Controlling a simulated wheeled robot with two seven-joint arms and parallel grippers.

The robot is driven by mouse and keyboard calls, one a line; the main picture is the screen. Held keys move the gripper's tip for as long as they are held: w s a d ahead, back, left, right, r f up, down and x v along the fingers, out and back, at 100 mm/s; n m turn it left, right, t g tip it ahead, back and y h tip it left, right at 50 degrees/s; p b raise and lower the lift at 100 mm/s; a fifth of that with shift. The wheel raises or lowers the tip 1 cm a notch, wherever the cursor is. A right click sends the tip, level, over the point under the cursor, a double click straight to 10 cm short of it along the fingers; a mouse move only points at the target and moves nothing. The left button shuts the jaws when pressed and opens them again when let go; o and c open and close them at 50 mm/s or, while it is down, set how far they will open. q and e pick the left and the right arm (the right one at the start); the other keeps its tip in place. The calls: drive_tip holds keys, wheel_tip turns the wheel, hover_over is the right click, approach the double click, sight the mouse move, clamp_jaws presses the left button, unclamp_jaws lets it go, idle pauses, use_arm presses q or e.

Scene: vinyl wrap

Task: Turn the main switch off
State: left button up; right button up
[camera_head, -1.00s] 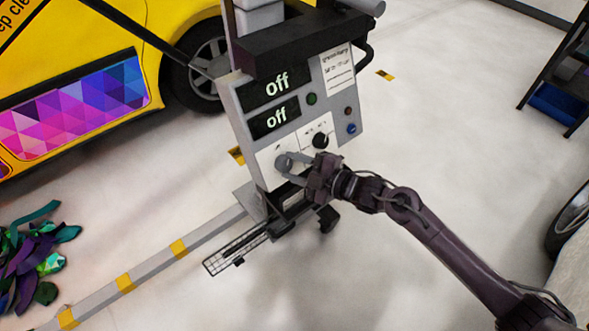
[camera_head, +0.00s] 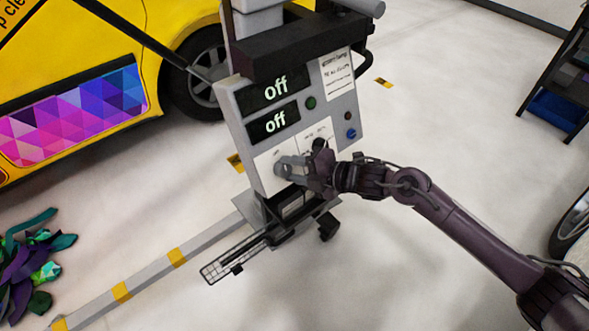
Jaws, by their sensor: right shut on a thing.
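The grey control panel (camera_head: 347,110) stands upright at the middle of the head view. Its two dark displays both read "off": the upper display (camera_head: 276,88) and the lower display (camera_head: 274,124). My right gripper (camera_head: 284,167) is at the panel's lower left, its fingers around a grey knob there, the main switch by its place. The fingers are shut on it and cover most of it, so its angle is hard to tell. A black knob (camera_head: 320,144) sits just to the right, partly behind the gripper. My left gripper is not in view.
A yellow car (camera_head: 120,60) with a patterned panel stands behind at the left. A grey rail (camera_head: 150,268) with yellow marks runs along the floor. Colourful vinyl pieces (camera_head: 35,265) lie at lower left. A dark shelf (camera_head: 565,75) stands at right. Floor between is clear.

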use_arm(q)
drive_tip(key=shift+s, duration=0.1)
use_arm(e)
drive_tip(key=o, duration=1)
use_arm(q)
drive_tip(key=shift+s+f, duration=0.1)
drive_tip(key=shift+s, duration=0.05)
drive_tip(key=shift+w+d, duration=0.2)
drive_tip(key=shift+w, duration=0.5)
use_arm(e)
drive_tip(key=v, duration=0.7)
drive_tip(key=shift+s+d+r, duration=0.1)
drive_tip(key=shift+s+d, duration=0.1)
drive_tip(key=shift+d, duration=0.15)
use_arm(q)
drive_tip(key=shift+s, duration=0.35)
